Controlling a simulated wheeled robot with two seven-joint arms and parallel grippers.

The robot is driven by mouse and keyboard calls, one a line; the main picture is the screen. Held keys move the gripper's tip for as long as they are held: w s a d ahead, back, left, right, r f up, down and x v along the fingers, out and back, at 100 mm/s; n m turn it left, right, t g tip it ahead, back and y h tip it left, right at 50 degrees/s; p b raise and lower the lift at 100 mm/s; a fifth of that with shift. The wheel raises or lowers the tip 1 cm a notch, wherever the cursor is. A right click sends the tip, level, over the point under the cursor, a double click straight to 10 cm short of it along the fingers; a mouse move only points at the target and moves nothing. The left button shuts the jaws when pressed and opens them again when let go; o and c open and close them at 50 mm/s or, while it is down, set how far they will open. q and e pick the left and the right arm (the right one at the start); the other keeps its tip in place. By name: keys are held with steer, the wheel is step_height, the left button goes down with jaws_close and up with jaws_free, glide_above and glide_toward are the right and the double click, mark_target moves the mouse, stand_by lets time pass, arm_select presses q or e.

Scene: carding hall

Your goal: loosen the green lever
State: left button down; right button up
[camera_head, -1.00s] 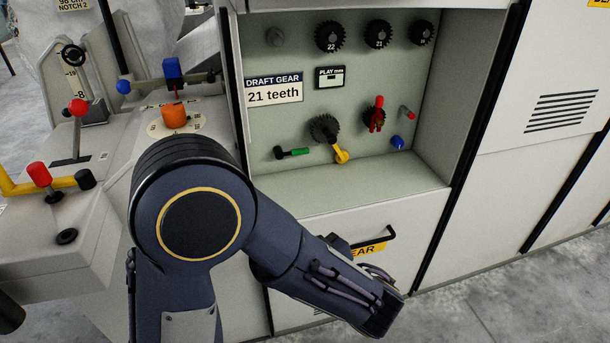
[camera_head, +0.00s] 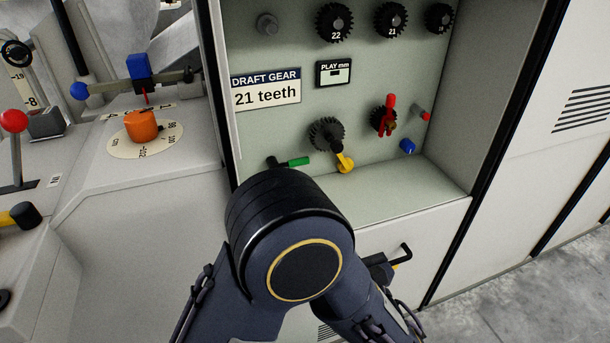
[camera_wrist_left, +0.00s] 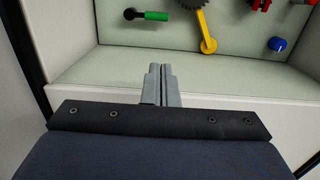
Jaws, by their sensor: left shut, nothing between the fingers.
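The green lever (camera_head: 291,162) sits low on the back panel of the recess, left of the yellow lever (camera_head: 344,162). Its green grip points right, roughly level, from a dark pivot. In the left wrist view the green lever (camera_wrist_left: 156,16) is at the top, left of the yellow lever (camera_wrist_left: 206,35). My left gripper (camera_wrist_left: 162,68) is shut and empty, its fingertips below the green lever in the picture and apart from it. My right gripper is not in view.
The recess has side walls and a pale floor (camera_head: 415,183). Gears, a red lever (camera_head: 389,117) and a blue knob (camera_head: 407,146) share its panel. An orange knob (camera_head: 142,126) stands on the bench at left.

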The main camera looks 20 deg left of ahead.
arm_select(q)
steer(key=shift+w+a, duration=0.1)
steer(key=b+x, duration=0.3)
steer(key=x, duration=1.5)
steer(key=shift+w+a+f+b, duration=0.1)
steer(key=shift+w+a+b, duration=0.05)
steer(key=shift+b, duration=0.15)
steer(key=shift+w+a, duration=0.35)
steer(key=shift+w, duration=0.25)
steer(key=shift+d, duration=0.1)
